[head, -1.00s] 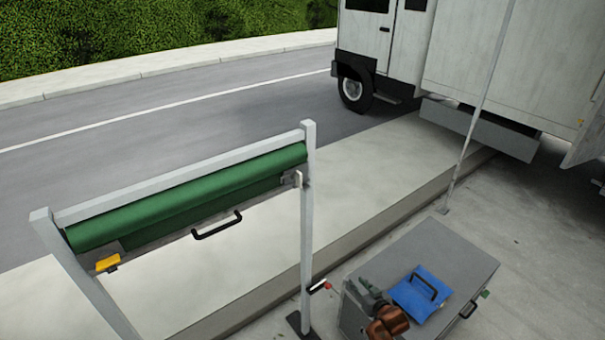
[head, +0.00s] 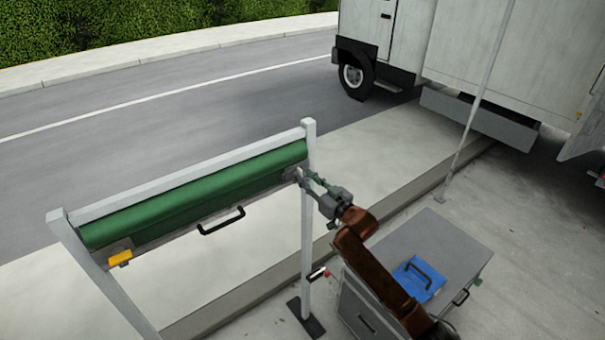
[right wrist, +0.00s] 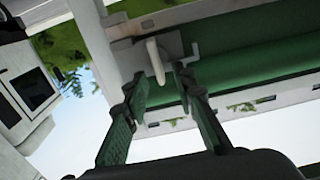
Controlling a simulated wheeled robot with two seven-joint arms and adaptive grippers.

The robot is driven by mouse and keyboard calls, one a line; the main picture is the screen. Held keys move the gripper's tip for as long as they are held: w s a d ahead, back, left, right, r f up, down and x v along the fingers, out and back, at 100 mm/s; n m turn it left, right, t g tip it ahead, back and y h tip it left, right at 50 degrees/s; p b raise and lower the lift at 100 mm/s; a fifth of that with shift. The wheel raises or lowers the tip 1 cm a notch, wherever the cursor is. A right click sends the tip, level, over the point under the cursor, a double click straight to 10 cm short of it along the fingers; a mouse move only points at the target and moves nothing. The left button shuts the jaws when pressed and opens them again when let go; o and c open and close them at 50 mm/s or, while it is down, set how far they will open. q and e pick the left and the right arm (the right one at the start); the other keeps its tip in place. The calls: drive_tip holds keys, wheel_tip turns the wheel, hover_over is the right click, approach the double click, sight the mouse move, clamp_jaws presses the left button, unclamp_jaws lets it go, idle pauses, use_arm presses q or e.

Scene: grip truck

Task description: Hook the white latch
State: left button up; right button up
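The white latch (right wrist: 156,62) hangs from a grey bracket (right wrist: 190,45) at the right end of the green roll (head: 200,200). My right gripper (head: 312,180) is at that end of the frame, beside the right post. In the right wrist view my right gripper (right wrist: 160,82) is open, with its green-padded fingers on either side of the latch's lower end. I cannot tell whether either finger touches it. In the head view the latch is too small and covered to make out. My left gripper is not in view.
A white frame with two posts (head: 308,250) carries the roll, with a black handle (head: 221,221) and a yellow piece (head: 120,258). A grey box (head: 440,245) with a blue item (head: 419,279) stands at right. A truck (head: 480,60) is parked behind.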

drive_tip(key=shift+x, duration=1.2)
drive_tip(key=shift+c, duration=0.4)
clamp_jaws()
